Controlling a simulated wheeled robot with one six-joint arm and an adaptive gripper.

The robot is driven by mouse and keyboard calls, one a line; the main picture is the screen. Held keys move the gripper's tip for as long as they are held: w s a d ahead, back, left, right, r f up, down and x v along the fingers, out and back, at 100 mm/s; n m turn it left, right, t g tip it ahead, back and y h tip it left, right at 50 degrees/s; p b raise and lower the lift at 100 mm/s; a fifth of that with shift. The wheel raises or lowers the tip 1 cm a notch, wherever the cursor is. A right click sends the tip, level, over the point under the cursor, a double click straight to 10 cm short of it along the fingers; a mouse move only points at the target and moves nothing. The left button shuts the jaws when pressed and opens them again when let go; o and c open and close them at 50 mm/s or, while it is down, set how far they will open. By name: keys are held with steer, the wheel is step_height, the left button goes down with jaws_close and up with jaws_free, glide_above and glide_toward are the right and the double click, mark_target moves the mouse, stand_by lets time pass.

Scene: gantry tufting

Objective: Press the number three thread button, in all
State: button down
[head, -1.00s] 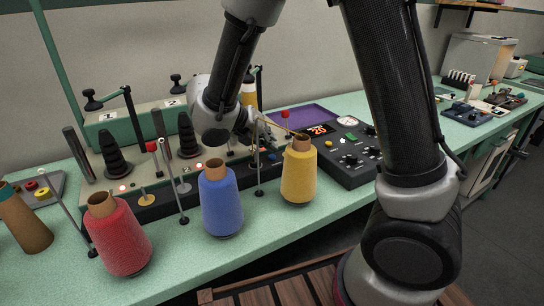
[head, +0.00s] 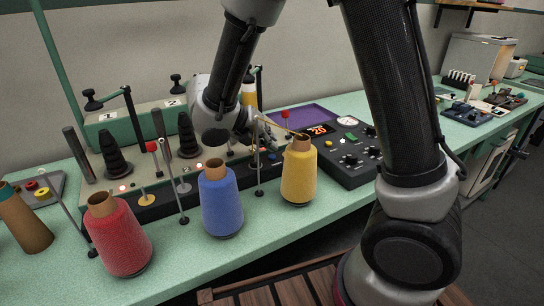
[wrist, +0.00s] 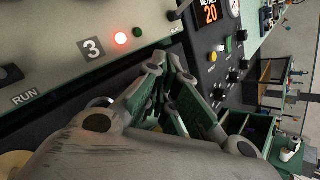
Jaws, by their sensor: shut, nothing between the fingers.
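In the wrist view a "3" label (wrist: 92,49) sits on the pale machine panel. Beside it are a lit red lamp (wrist: 120,38) and a small dark green round piece (wrist: 137,32). My gripper (wrist: 168,64) is shut and empty, its fingertips near the panel's dark front edge, to the right of the label. I cannot tell whether they touch anything. A rounded metal edge (wrist: 99,102) shows partly behind the gripper; I cannot tell if it is the number three button. In the head view my gripper (head: 262,143) is at the machine's right end, partly hidden by the arm.
Red (head: 121,238), blue (head: 221,202) and yellow (head: 298,174) thread cones stand along the front. A black control box (head: 345,160) with a red display stands right. A purple tray (head: 305,117) lies behind it.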

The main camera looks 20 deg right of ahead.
steer(key=shift+f, duration=0.1)
steer(key=shift+f, duration=0.3)
steer(key=shift+f, duration=0.45)
stand_by(0.7)
steer(key=shift+r, duration=0.9)
steer(key=shift+r, duration=2.5)
